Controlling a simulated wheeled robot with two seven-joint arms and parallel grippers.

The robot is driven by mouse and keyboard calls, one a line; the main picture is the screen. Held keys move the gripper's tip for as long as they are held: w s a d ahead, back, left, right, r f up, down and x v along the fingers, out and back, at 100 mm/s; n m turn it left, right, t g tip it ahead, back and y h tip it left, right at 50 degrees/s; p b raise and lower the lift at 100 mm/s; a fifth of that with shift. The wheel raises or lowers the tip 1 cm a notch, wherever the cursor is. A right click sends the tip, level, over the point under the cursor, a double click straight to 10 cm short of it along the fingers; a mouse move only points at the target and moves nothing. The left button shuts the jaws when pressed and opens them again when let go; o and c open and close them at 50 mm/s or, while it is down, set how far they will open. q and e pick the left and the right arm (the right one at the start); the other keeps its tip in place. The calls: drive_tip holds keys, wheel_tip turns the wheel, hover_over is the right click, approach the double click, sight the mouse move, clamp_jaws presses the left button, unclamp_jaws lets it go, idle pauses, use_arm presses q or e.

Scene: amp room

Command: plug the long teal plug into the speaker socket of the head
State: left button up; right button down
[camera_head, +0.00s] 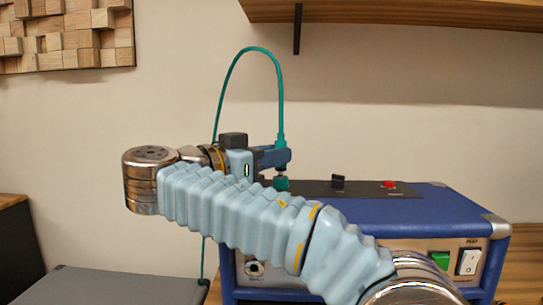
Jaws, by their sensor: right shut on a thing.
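My right gripper (276,158) is at the end of my arm, which crosses the front of the blue amp head (430,207). It is shut on the teal plug (281,140), which stands upright with its teal cable (258,49) leaving the top. A teal piece (281,184) shows just below the fingers, at the left end of the head's dark top panel (310,187). I cannot tell whether it is the plug's lower end or part of a socket, nor whether the plug is seated. My arm hides much of the head's front. My left gripper is not in view.
The top panel has a black switch (338,182) and a red button (389,185). The front shows an input jack (255,268), a green switch (440,261) and a white rocker (468,262). A wooden shelf (400,12) hangs above. A grey surface (110,287) lies lower left.

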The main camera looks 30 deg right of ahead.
drive_tip(key=shift+f+b, duration=0.6)
drive_tip(key=shift+b, duration=0.05)
idle(0.8)
drive_tip(key=c, duration=0.9)
unclamp_jaws()
